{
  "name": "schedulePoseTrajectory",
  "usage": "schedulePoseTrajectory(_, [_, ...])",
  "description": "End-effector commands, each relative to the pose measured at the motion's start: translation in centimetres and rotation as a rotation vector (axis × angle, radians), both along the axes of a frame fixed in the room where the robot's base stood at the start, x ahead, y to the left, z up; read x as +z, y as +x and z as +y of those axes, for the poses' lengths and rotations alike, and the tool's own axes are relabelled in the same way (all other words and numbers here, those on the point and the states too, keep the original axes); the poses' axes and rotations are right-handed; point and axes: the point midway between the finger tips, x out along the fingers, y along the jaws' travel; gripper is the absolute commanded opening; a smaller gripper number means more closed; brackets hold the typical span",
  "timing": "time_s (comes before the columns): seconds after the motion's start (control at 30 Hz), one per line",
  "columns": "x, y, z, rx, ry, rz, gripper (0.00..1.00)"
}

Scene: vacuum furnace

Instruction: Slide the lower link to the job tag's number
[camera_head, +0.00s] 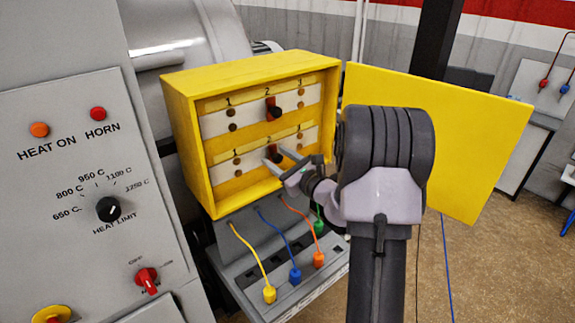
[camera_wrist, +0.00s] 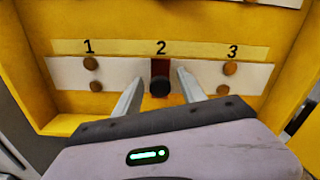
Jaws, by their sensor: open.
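The lower link (camera_head: 276,155), a dark red bar with a black knob, sits at position 2 of the lower row in the yellow box. In the wrist view, the lower link (camera_wrist: 160,87) stands under the number 2, between the brass studs of 1 and 3. My gripper (camera_head: 274,163) reaches into the box at this row. In the wrist view, my gripper's (camera_wrist: 157,80) fingers are open, one on each side of the black knob, with a small gap at each side. I cannot make out a job tag in either view.
The upper link (camera_head: 273,109) is at position 2 of the upper row. The yellow box (camera_head: 187,150) has side walls, and its yellow door (camera_head: 440,135) is swung open to the right. Coloured cables (camera_head: 262,262) hang below. A control panel (camera_head: 75,200) stands at left.

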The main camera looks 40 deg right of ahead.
Motion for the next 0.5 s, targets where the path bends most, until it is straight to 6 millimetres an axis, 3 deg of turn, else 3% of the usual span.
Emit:
schedulePoseTrajectory(0.17, [-0.1, -3.6, -0.3, -0.005, 0.001, 0.001, 0.48])
schedulePoseTrajectory(0.5, [-0.1, -13.7, -0.6, -0.006, 0.001, 0.002, 0.48])
